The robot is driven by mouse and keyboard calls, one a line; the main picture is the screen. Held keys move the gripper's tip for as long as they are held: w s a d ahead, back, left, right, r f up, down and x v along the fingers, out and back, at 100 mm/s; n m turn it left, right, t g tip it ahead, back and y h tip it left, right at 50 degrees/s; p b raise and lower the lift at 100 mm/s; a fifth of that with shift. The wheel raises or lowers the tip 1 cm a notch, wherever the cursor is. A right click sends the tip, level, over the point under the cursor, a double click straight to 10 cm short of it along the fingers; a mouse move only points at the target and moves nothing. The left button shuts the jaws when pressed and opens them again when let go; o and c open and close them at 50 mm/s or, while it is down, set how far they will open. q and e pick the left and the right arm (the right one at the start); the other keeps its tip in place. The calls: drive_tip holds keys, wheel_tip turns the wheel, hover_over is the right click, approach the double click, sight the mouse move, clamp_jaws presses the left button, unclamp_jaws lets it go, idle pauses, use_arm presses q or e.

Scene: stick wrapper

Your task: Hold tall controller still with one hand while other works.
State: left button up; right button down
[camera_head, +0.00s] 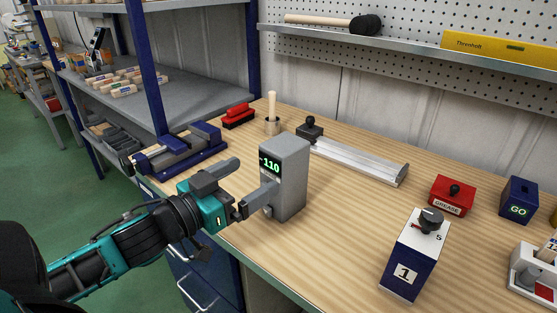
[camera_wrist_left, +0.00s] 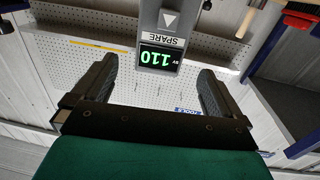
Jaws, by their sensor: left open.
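The tall controller appears to be the upright grey box (camera_head: 291,180) with a green display reading 110, standing near the table's front edge. In the left wrist view the grey box (camera_wrist_left: 172,18) shows upside down, with the word SPARE on it. My left gripper (camera_head: 254,175) is open in front of the display side. One finger overlaps the box's lower front in the head view; the other is to its left. In the wrist view the box shows between the fingertips; I cannot tell if they touch it. My right gripper is not in view.
A blue box marked 1 with a black knob (camera_head: 407,262) stands to the right. Behind are a metal rail (camera_head: 358,160), a red GREASE box (camera_head: 452,196) and a blue GO box (camera_head: 519,201). A blue vise-like fixture (camera_head: 180,150) is at left. The wood between is clear.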

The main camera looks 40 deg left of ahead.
sight(285, 158)
use_arm(q)
drive_tip(key=shift+w+d, duration=0.3)
drive_tip(key=shift+w, duration=1.4)
drive_tip(key=shift+w+d, duration=0.25)
drive_tip(key=shift+w, duration=1.45)
drive_tip(key=shift+w+d, duration=0.3)
drive_tip(key=shift+w, duration=1.4)
drive_tip(key=shift+c, duration=0.4)
drive_tip(key=c, duration=1.2)
drive_tip(key=shift+f, duration=0.1)
drive_tip(key=shift+c, duration=0.2)
